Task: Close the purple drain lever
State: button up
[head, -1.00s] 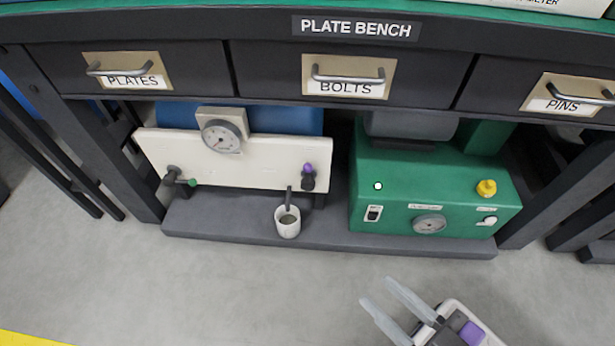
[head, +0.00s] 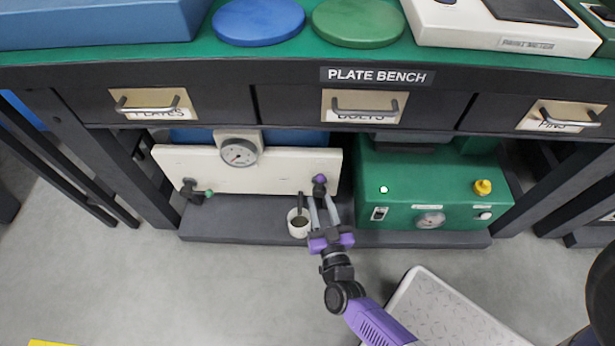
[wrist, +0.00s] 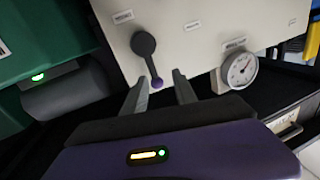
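The purple drain lever (head: 319,182) is a dark lever with a purple knob at the right end of the white panel (head: 235,172) under the bench. In the wrist view the lever (wrist: 146,52) slants from its round dark pivot to its purple tip. My gripper (head: 320,204) reaches in front of the panel, just below the lever. In the wrist view my gripper (wrist: 159,82) is open, its fingertips on either side of the purple tip. Whether a finger touches it, I cannot tell. The fingers partly cover the lever's surroundings in the head view.
A white cup (head: 298,225) stands under a dark spout, close left of my gripper. A green-tipped lever (head: 194,192) and a gauge (head: 239,152) are on the panel. A green machine (head: 430,190) stands to the right. Drawers (head: 365,106) overhang above.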

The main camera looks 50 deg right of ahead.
aim_at(320, 186)
jog(key=shift+g+h, duration=0.3)
jog(key=shift+h, duration=0.1)
jog(key=x, duration=0.2)
jog(key=b+x, duration=0.1)
jog(key=x, duration=0.1)
jog(key=b+x, duration=0.1)
jog(key=x, duration=0.2)
jog(key=shift+s+d+f, duration=0.25)
jog(key=shift+d, duration=0.2)
grip_shut()
dwell(0.8)
